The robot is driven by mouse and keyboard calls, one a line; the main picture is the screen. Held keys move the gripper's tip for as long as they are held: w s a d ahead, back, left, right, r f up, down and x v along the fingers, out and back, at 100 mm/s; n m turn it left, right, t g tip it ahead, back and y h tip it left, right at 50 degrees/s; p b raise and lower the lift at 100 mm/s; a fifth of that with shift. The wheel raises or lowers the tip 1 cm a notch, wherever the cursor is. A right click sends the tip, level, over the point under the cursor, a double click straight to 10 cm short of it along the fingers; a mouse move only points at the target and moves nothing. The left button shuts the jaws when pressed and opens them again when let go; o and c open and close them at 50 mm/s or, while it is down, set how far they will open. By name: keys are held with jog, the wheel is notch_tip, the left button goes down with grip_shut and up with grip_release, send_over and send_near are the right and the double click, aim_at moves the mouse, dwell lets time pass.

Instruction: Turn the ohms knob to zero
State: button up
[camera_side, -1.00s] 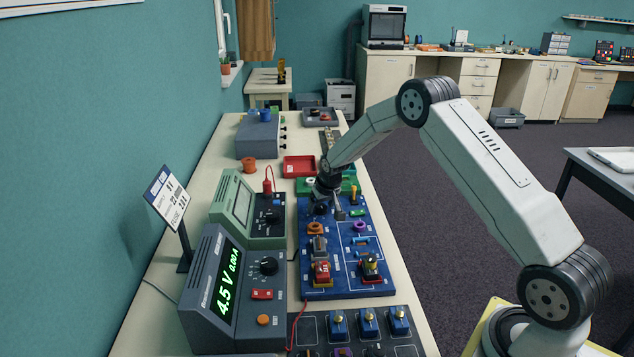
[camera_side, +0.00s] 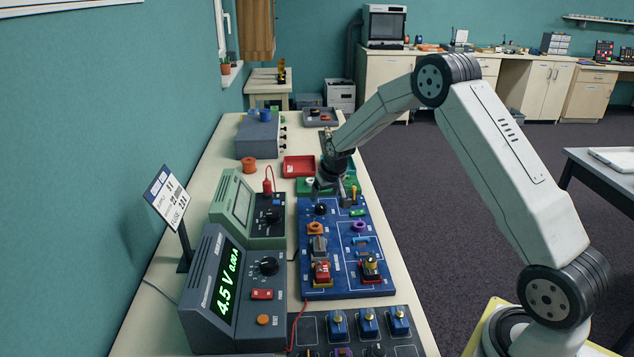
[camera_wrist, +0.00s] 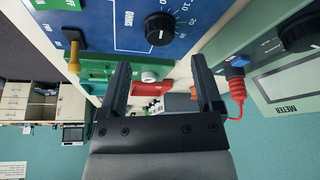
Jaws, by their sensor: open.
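The black ohms knob (camera_wrist: 160,28) sits on the blue circuit board (camera_wrist: 105,22), beside the word OHMS and a printed arc of numbers that includes 10, 20 and 30. I cannot surely tell which mark its pointer meets. In the side view the knob (camera_side: 320,209) is at the far left part of the blue board (camera_side: 318,291). My gripper (camera_side: 331,192) is above and just beyond the knob in the side view, apart from it. In the wrist view my gripper (camera_wrist: 158,75) has its two fingers spread with nothing between them.
A yellow-handled lever (camera_wrist: 73,55) stands on the board near the knob. The green meter (camera_side: 247,220) with a red plug (camera_side: 268,186) stands left of the board. A grey power supply (camera_side: 225,300) reads 4.5 V. A red tray (camera_side: 300,166) lies behind.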

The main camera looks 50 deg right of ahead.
jog(key=shift+v, duration=1.15)
jog(key=shift+a, duration=0.1)
jog(key=s+a+r+n, duration=0.1)
jog(key=s+a+n, duration=0.1)
jog(key=s+a, duration=0.7)
jog(key=s+a+r+n+g+y, duration=0.1)
jog(key=s+a+r+n, duration=0.1)
jog(key=s+a, duration=0.7)
jog(key=s, duration=0.8)
jog(key=shift+s+a+y, duration=0.15)
jog(key=shift+a+y, duration=0.15)
jog(key=shift+a, duration=0.05)
